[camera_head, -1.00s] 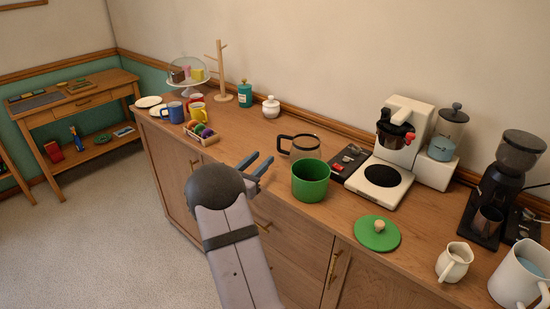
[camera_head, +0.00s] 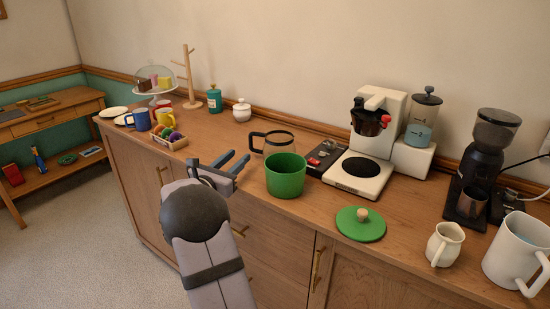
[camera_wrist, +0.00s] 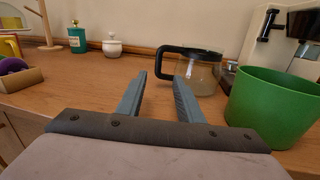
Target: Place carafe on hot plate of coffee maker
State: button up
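The glass carafe (camera_head: 279,143) with a black handle stands on the counter behind the green canister, which hides part of it. It also shows in the wrist view (camera_wrist: 200,75), its handle pointing left. The white coffee maker (camera_head: 382,130) stands to the right of the carafe, with a round black hot plate (camera_head: 363,168) that is bare. My gripper (camera_head: 234,160) is open and empty, in front of the carafe and left of the green canister. In the wrist view the two fingers (camera_wrist: 160,88) point toward the carafe handle, apart from it.
The open green canister (camera_head: 286,178) stands close to the right of my gripper. Its green lid (camera_head: 360,224) lies on the counter. A creamer (camera_head: 444,245), a white pitcher (camera_head: 517,252) and a black grinder (camera_head: 484,172) are at right. Bare counter lies left of the carafe.

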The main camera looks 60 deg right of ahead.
aim_at(250, 146)
jog(key=shift+w+f+n, duration=0.15)
jog(key=shift+n, duration=0.15)
jog(key=shift+w+d+p, duration=0.25)
jog(key=shift+d, duration=0.95)
jog(key=shift+w+d+p, duration=0.25)
jog(key=shift+d, duration=0.9)
jog(key=shift+w+d+p, duration=0.25)
jog(key=shift+d, duration=0.95)
grip_shut()
